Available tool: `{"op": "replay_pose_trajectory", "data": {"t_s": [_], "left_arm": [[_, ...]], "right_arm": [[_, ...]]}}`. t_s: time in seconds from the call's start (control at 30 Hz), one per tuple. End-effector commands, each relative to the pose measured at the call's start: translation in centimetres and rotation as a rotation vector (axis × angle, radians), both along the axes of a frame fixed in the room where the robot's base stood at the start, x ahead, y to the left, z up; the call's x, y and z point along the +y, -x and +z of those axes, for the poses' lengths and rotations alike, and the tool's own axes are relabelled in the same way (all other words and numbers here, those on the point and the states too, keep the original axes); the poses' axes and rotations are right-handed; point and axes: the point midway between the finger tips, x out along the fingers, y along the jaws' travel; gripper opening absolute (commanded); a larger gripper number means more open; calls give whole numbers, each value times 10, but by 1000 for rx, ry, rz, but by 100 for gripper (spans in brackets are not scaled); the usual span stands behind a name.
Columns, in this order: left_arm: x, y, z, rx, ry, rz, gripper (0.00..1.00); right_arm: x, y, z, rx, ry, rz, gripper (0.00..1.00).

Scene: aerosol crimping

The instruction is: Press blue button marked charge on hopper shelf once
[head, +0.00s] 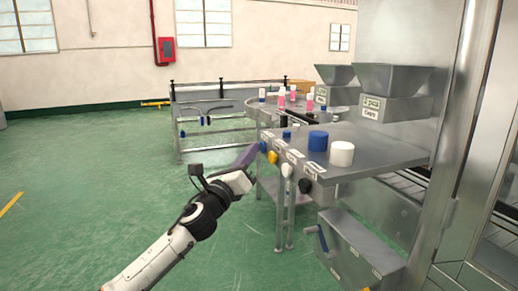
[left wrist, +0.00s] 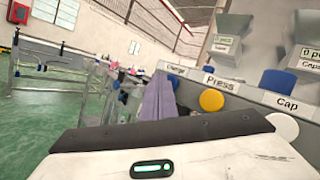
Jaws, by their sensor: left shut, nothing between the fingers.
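The hopper shelf (head: 370,150) has a row of buttons along its front edge. The blue button (head: 263,146) is at the far left end of the row. In the left wrist view the "Charge" label (left wrist: 175,68) is above the fingertips, and the blue button is mostly hidden behind them. My left gripper (head: 250,154) is shut and empty. Its tips are close to the blue button; I cannot tell whether they touch it. It also shows in the left wrist view (left wrist: 159,98). My right gripper is not in view.
Beside the blue button are a yellow button (head: 273,157) marked Press, a white button (head: 287,170) marked Cap and a black knob (head: 305,186). A blue tub (head: 318,141) and a white tub (head: 342,154) stand on the shelf. Open green floor lies to the left.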

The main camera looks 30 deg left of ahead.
Motion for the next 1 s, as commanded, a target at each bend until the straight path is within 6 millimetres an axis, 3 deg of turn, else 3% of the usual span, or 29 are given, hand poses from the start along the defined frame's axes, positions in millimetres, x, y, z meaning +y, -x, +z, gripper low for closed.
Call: {"op": "replay_pose_trajectory", "data": {"t_s": [0.57, 1.0], "left_arm": [[-1, 0, 0, 1, -1, -3, 0], [11, 14, -1, 0, -1, -2, 0]], "right_arm": [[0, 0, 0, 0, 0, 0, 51], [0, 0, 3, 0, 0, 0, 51]]}}
